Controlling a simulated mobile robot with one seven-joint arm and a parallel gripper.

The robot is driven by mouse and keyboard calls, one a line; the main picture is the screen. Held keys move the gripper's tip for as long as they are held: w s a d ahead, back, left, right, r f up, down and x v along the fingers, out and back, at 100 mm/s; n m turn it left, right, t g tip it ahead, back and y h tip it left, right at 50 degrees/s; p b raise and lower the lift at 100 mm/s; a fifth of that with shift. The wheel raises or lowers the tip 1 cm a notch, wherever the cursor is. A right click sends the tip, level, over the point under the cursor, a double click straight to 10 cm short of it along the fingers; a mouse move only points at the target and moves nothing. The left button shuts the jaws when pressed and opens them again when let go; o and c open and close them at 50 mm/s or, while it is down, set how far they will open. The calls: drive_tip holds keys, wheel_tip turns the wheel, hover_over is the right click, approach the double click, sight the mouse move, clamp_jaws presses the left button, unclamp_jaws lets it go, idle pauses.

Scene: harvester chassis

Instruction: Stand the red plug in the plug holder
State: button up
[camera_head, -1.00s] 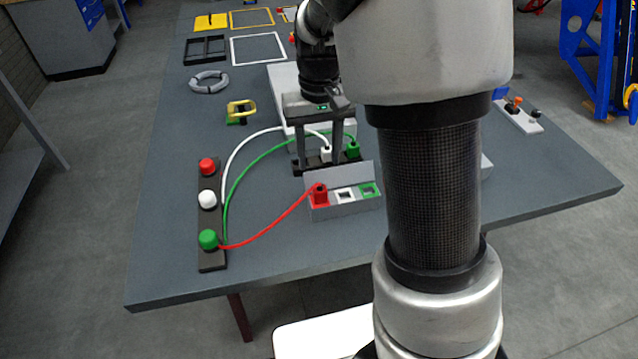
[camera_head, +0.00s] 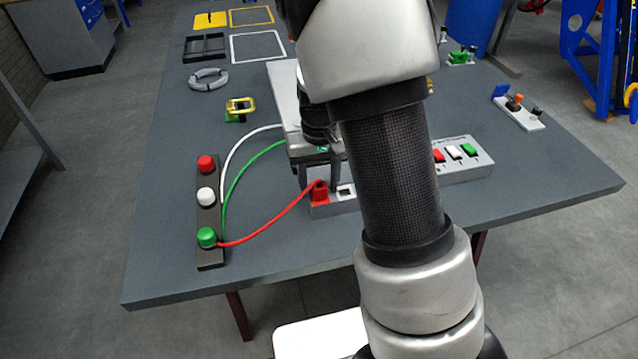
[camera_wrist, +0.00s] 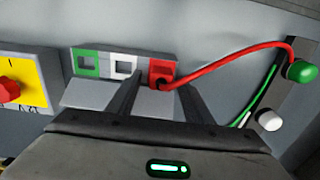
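The red plug (camera_head: 320,194) sits in the left socket of the grey socket box (camera_head: 344,206), with its red cable running left. In the wrist view the red plug (camera_wrist: 161,73) shows at the box's red-marked socket. My gripper (camera_head: 319,179) is over the plug, pointing down. In the wrist view my gripper (camera_wrist: 160,78) is open, its two fingers apart, one to each side of the plug; I cannot see contact. The white and green sockets are empty. The plug holder, a dark strip with the white and green plugs earlier, is hidden behind my arm and gripper.
A dark strip (camera_head: 211,250) with red, white and green knobs stands at the left; white and green cables (camera_head: 233,169) arc from it. A grey switch box (camera_head: 468,171) is right of my arm. A yellow box with a red knob (camera_wrist: 22,92) shows in the wrist view.

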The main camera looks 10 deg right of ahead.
sight(319, 183)
drive_tip(key=c, duration=1.1)
drive_tip(key=shift+o, duration=0.2)
drive_tip(key=shift+r+p, duration=2)
drive_tip(key=shift+r, duration=0.65)
drive_tip(key=shift+w+r, duration=0.15)
drive_tip(key=shift+w, duration=0.15)
drive_tip(key=w+a+f+p, duration=0.1)
drive_tip(key=w+p, duration=0.3)
drive_tip(key=w, duration=1.1)
drive_tip(key=shift+w+a+p, duration=0.2)
drive_tip(key=shift+w+p, duration=0.05)
drive_tip(key=shift+p, duration=0.1)
drive_tip(key=shift+f, duration=0.1)
